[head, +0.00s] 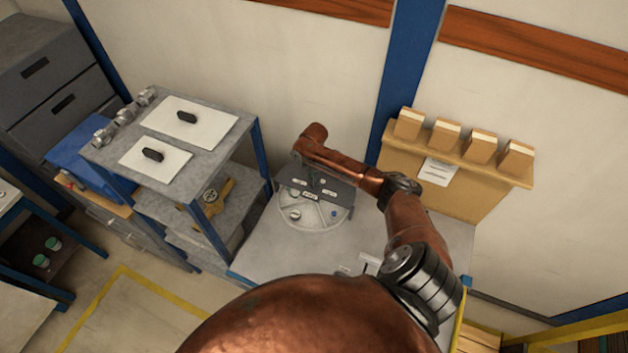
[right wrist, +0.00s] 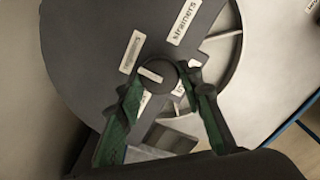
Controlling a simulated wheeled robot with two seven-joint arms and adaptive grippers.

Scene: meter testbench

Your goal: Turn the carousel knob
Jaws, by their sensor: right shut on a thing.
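The carousel is a round, light grey tray (head: 312,217) with a dark grey labelled cover (head: 337,191), standing on the grey table. In the right wrist view, the dark cover (right wrist: 90,45) fills the left and middle, with labels, one reading "strainers". The round dark knob (right wrist: 158,74) is at the cover's centre with a small label on top. My right gripper (right wrist: 162,80) has its green-padded fingers on both sides of the knob and is shut on it. In the head view, my right arm reaches over the carousel and its wrist hides the knob. My left gripper is not in view.
A grey shelf unit (head: 210,135) with white panels and black handles stands left of the carousel. A tan rack (head: 460,185) with several boxes stands at the right by the wall.

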